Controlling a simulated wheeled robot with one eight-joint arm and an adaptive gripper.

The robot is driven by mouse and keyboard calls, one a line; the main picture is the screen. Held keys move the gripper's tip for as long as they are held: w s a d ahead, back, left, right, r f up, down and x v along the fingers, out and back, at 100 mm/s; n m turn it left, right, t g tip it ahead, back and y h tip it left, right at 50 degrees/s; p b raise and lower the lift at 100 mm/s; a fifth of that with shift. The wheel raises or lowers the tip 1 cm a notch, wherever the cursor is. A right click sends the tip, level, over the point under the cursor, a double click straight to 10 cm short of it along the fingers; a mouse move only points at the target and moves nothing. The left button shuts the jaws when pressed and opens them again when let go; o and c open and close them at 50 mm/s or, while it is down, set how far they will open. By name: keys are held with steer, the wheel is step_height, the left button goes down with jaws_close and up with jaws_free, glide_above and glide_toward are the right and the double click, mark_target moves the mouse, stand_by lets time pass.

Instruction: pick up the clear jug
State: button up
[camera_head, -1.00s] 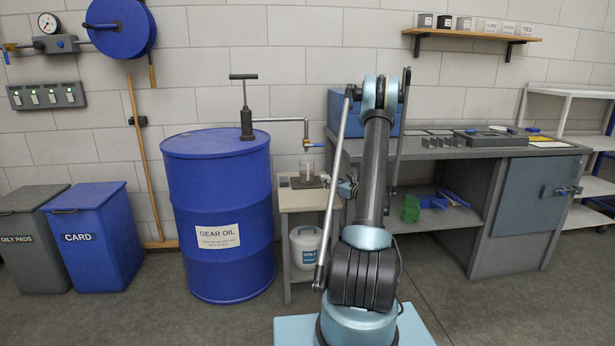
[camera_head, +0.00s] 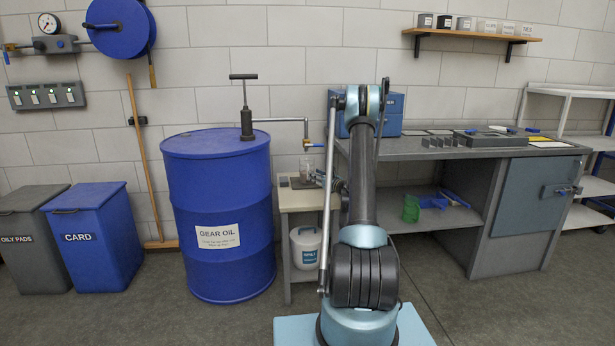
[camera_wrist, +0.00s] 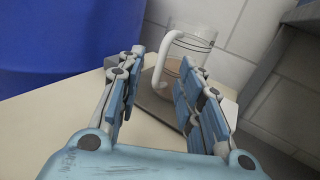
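The clear jug (camera_wrist: 184,58) stands on a dark tray (camera_wrist: 151,98) on a small cream side table. It has a pale handle on its left side in the wrist view, dark rings, and some brownish liquid low inside. In the head view the jug (camera_head: 306,168) shows small under the pump spout. My gripper (camera_wrist: 157,90) is open, its two blue-grey fingers apart. The jug's handle and body show beyond and between the fingertips; the right finger covers part of the jug. I cannot tell whether a finger touches it. In the head view my gripper (camera_head: 322,178) is beside the jug's right.
The blue gear oil drum (camera_head: 217,215) stands left of the side table (camera_head: 288,199). Its pump pipe and spout (camera_head: 307,137) hang above the jug. A white container (camera_head: 306,248) sits on the lower shelf. The workbench (camera_head: 430,152) is close on the right.

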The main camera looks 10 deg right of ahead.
steer(key=shift+x, duration=2.7)
steer(key=shift+w+d+f, duration=0.1)
steer(key=shift+d+f, duration=0.05)
jaws_close()
